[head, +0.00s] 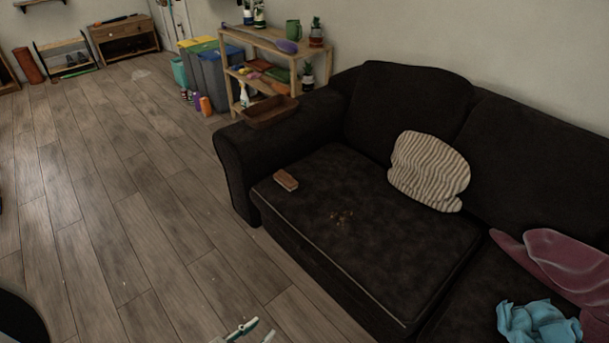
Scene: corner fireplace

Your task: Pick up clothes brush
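The clothes brush (286,180) is a small brown wooden block with a paler lower part. It lies on the left seat cushion of the dark sofa (400,270), near the front left corner by the armrest. My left gripper (256,331) shows only in part at the bottom edge of the head view. Two pale fingertips stand apart with a gap between them, and nothing shows between them. It is well below the brush in the picture, over the floor in front of the sofa, and not touching the brush. My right gripper is not in view.
Brown crumbs (342,217) lie on the cushion right of the brush. A striped pillow (428,171), pink cloth (562,262) and blue cloth (538,323) are farther right. A wooden tray (270,112) sits on the armrest. A shelf (262,40) stands behind. The wooden floor (130,200) left is clear.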

